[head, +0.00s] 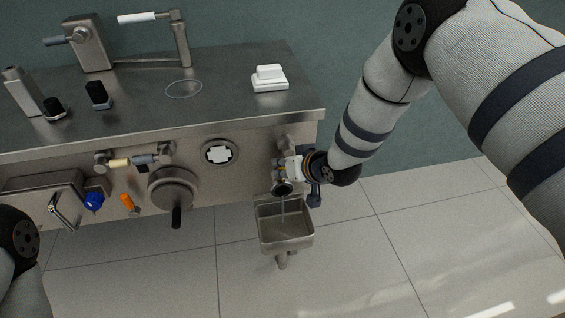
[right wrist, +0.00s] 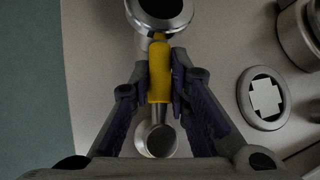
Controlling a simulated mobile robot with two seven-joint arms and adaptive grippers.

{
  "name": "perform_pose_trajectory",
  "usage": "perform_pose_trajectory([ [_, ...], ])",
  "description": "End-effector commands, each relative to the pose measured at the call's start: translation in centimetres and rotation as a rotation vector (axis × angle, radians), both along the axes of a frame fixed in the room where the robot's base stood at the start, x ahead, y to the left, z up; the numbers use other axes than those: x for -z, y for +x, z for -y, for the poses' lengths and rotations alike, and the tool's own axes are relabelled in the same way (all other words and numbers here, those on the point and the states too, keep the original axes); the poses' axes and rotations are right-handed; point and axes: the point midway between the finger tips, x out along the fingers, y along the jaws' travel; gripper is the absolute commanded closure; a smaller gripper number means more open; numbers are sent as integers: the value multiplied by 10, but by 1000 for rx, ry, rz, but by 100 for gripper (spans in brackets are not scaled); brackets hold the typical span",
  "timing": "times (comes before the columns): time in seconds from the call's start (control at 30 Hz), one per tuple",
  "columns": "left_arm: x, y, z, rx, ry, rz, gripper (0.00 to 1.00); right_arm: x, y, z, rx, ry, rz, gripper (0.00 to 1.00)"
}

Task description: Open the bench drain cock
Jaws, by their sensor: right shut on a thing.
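The bench drain cock (head: 282,188) is a metal tap on the bench's front face, near its right end. In the right wrist view, its yellow lever (right wrist: 159,70) lies between a round metal mouth (right wrist: 160,12) at the top and a round metal end (right wrist: 157,141) below. My right gripper (head: 288,168) is at the cock and partly hides it. In the right wrist view, my right gripper (right wrist: 160,88) is shut on the yellow lever, with one finger on each side. A thin pale streak runs below the mouth toward the basin. My left gripper is out of view.
A small metal basin (head: 270,233) hangs directly below the cock. To its left on the bench front are a white-cross dial (head: 218,153), a round handwheel (head: 173,189) and an orange handle (head: 128,202). A white block (head: 269,79) sits on the benchtop. Floor to the right is clear.

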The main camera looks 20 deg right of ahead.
Motion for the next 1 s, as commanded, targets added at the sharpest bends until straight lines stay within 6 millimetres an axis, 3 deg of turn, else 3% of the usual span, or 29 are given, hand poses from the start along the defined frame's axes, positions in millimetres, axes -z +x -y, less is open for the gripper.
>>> perform_pose_trajectory([
  [0.3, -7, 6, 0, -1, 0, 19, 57, -1, 1, 5, 1, -93, -3, 100],
  [0.8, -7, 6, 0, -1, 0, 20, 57, 0, 0, 5, 1, -106, -6, 100],
  [0.83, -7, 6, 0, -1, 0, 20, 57, 0, 0, 5, 1, -106, -6, 79],
  [0.9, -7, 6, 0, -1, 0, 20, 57, 0, 0, 5, 1, -105, -7, 63],
  [1.0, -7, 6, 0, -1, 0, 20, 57, 1, 0, 5, 1, -105, -7, 63],
])
